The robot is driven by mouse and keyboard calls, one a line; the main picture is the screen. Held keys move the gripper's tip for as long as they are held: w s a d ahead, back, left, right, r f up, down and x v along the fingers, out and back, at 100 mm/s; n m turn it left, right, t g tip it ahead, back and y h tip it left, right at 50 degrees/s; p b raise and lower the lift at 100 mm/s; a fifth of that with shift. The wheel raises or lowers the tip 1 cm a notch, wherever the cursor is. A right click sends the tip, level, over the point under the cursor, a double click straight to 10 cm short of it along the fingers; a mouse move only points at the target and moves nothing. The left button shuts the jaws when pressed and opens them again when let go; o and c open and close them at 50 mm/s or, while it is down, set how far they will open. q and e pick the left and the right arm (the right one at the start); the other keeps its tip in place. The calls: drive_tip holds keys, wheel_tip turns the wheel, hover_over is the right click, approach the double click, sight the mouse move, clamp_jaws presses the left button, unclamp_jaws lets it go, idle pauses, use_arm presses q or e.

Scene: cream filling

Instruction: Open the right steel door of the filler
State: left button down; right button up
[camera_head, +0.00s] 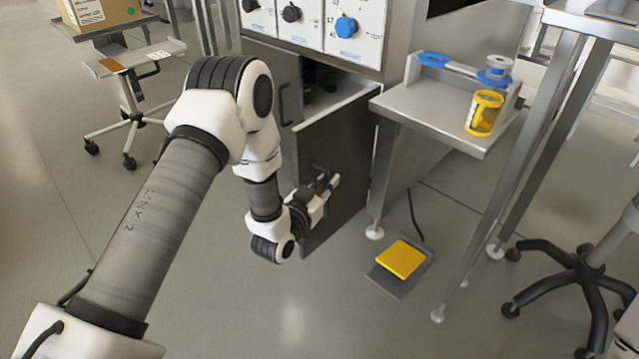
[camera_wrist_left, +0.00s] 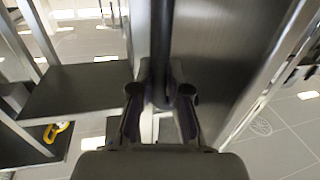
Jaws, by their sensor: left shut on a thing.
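The steel filler's right door (camera_head: 345,140) stands partly open, its free edge swung out toward me and a dark gap showing behind it. Its handle is largely hidden by my gripper in the head view. My left gripper (camera_head: 325,188) is at the outer face of this door. In the left wrist view the fingers (camera_wrist_left: 160,92) are closed around a dark upright handle bar (camera_wrist_left: 162,35), with the steel door panel (camera_wrist_left: 215,60) beside it. The left door (camera_head: 268,85) looks closed, with a dark handle (camera_head: 283,103). My right gripper is not in view.
A steel side table (camera_head: 440,115) with a yellow cup (camera_head: 484,113) stands right of the door. A yellow foot pedal (camera_head: 402,259) lies on the floor below it. Knobs (camera_head: 346,27) sit above the doors. The floor in front of the door is clear.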

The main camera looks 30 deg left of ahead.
use_arm(q)
drive_tip(key=shift+d, duration=0.4)
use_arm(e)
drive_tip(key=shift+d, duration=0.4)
use_arm(q)
drive_tip(key=c, duration=1.1)
unclamp_jaws()
drive_tip(key=shift+c, duration=0.2)
drive_tip(key=s+a, duration=0.1)
drive_tip(key=s, duration=1.1)
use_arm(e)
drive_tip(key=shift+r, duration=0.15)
